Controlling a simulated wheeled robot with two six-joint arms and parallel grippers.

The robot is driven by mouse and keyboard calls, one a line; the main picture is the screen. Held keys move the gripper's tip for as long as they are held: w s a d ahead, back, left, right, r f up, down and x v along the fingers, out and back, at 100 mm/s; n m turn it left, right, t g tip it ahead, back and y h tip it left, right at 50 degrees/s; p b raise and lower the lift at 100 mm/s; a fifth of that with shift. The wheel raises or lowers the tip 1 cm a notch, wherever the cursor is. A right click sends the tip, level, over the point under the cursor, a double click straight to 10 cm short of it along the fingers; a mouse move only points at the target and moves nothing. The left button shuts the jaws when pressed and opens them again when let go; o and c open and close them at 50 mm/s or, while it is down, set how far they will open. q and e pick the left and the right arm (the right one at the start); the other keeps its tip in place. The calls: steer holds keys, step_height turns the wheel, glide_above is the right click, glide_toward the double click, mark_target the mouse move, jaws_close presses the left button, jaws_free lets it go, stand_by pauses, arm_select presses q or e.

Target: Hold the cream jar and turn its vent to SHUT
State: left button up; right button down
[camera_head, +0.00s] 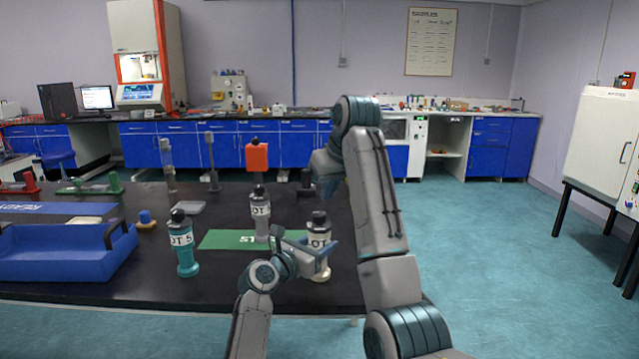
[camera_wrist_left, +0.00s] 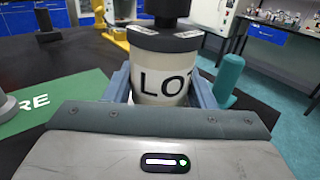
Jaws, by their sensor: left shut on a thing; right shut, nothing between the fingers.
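The cream jar (camera_head: 319,262) stands upright at the front right of the dark table, with a black knob on top and "LOT" lettering on its side. In the left wrist view the jar (camera_wrist_left: 162,82) is between my left gripper's two fingers. My left gripper (camera_head: 316,246) is shut on its body. A grey collar (camera_wrist_left: 165,42) with small white labels sits under the black knob (camera_wrist_left: 167,8); the label words and the vent setting are too small to read. My right gripper (camera_head: 327,186) is shut and empty, above and behind the jar, partly hidden by its own arm.
A pale grey LOT jar (camera_head: 260,222) stands on the green mat (camera_head: 222,240). A teal LOT 5 jar (camera_head: 187,262) stands further left, near the blue tray (camera_head: 60,268). A teal post (camera_wrist_left: 229,76) stands close behind the cream jar to the right in the left wrist view.

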arm_select(q)
steer(key=o, duration=1.1)
